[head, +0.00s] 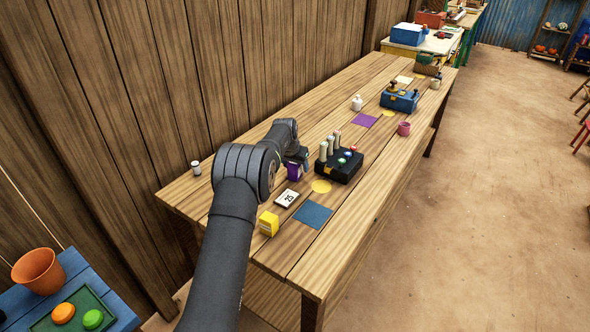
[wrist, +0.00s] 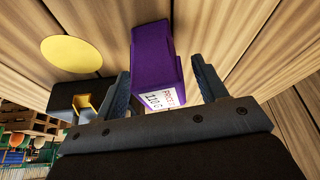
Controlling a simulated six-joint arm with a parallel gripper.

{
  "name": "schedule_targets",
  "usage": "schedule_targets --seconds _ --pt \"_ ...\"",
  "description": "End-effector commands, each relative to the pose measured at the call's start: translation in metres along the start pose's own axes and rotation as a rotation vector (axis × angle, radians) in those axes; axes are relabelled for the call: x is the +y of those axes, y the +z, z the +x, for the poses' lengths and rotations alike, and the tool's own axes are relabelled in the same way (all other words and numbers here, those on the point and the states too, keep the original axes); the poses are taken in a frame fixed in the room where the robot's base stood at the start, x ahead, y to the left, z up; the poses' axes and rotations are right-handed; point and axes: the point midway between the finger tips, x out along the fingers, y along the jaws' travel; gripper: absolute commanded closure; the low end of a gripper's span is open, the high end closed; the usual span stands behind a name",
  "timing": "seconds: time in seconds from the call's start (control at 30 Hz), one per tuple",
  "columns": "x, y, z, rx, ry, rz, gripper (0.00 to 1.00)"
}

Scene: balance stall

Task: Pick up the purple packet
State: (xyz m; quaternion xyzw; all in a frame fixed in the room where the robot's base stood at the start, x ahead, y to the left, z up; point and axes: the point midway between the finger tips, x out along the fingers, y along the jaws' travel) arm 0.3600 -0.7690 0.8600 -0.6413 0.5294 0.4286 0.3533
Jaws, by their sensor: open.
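The purple packet (wrist: 152,52) stands on the wooden table in the wrist view, with a white printed label on its face. My gripper (wrist: 158,80) is open, with one finger to each side of the packet. I cannot tell whether either finger touches it. In the head view the packet (head: 293,172) is partly hidden by my arm and gripper (head: 300,158).
A black box with pegs and coloured balls (head: 340,164) stands close to the right of the packet. A yellow packet (head: 268,223), a white number card (head: 287,198), a yellow disc (head: 321,186) and a blue square (head: 312,214) lie nearer. A white cup (head: 196,168) stands at the left edge.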

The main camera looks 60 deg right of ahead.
Motion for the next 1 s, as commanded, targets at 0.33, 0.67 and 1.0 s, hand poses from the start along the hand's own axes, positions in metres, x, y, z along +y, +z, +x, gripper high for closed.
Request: schedule_targets --seconds 0.33,0.67,1.0 --pt "0.000 0.000 0.001 0.001 0.000 0.000 0.52" --pt "0.000 0.000 0.001 0.001 0.000 0.000 0.85" --pt "0.000 -0.008 -0.016 0.003 -0.001 0.000 0.85"
